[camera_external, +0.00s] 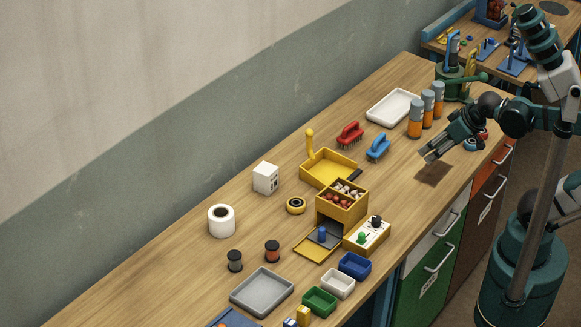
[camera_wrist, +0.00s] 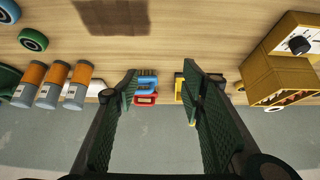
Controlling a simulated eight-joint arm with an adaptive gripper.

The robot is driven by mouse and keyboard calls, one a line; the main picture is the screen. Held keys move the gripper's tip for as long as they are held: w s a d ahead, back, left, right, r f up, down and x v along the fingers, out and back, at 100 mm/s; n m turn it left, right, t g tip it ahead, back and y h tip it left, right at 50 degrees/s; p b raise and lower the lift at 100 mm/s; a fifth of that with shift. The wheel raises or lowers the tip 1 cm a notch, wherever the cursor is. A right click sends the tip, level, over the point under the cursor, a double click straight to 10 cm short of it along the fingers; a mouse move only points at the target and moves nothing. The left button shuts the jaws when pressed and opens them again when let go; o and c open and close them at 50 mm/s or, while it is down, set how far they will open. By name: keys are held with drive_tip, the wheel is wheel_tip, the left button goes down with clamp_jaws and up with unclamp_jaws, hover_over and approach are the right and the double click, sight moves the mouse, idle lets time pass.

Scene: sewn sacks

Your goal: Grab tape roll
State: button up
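A yellow roll with a black centre (camera_external: 296,205), which looks like a tape roll, lies on the wooden table left of the yellow drawer box (camera_external: 340,202). A larger white roll (camera_external: 221,221) stands farther left. Small round rolls, one blue (camera_external: 470,144), lie near the table's front edge beneath my arm; the wrist view shows a blue one (camera_wrist: 7,12) and a green one (camera_wrist: 33,40) at upper left. My gripper (camera_external: 430,156) is open and empty above the table, well to the right of the yellow roll. Its spread fingers (camera_wrist: 160,75) also show in the wrist view.
Orange-and-grey cylinders (camera_external: 415,118) and a white tray (camera_external: 393,107) stand behind my gripper. A blue brush (camera_external: 378,147), red brush (camera_external: 350,134) and yellow dustpan (camera_external: 318,170) lie to its left. Small bins (camera_external: 355,265) line the front. Bare wood lies directly below the gripper.

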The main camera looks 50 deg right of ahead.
drive_tip(key=shift+o, duration=0.5)
drive_tip(key=o, duration=0.8)
drive_tip(key=shift+r, duration=0.1)
